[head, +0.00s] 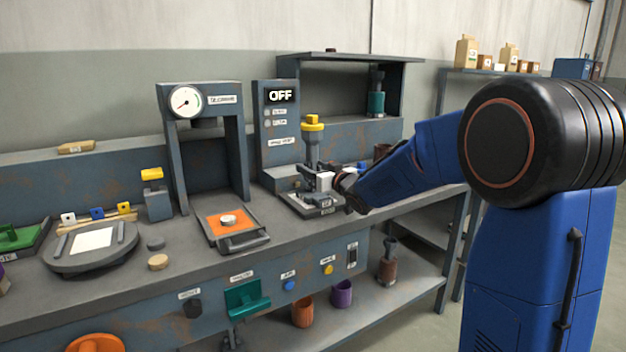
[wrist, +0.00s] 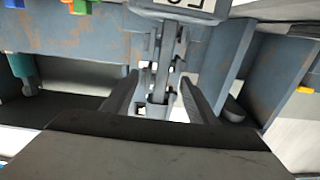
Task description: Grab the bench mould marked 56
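My gripper (head: 318,178) is at the bench station below the OFF display, and its fingers are hard to separate from the station's parts in the head view. In the wrist view my gripper (wrist: 158,82) has its fingers apart, with a narrow grey metal part (wrist: 158,65) between them and gaps at both sides. A white label (wrist: 182,5) with dark characters is cut off at the top edge there, so I cannot read it surely. No mark 56 is clearly legible in the head view. A small white block (head: 325,181) shows beside the gripper.
A yellow-topped post (head: 312,140) rises just behind my gripper. A gauge press frame (head: 168,150) stands to its left, with an orange plate (head: 237,215) in front. A teal tool (head: 376,100) stands on the shelf behind.

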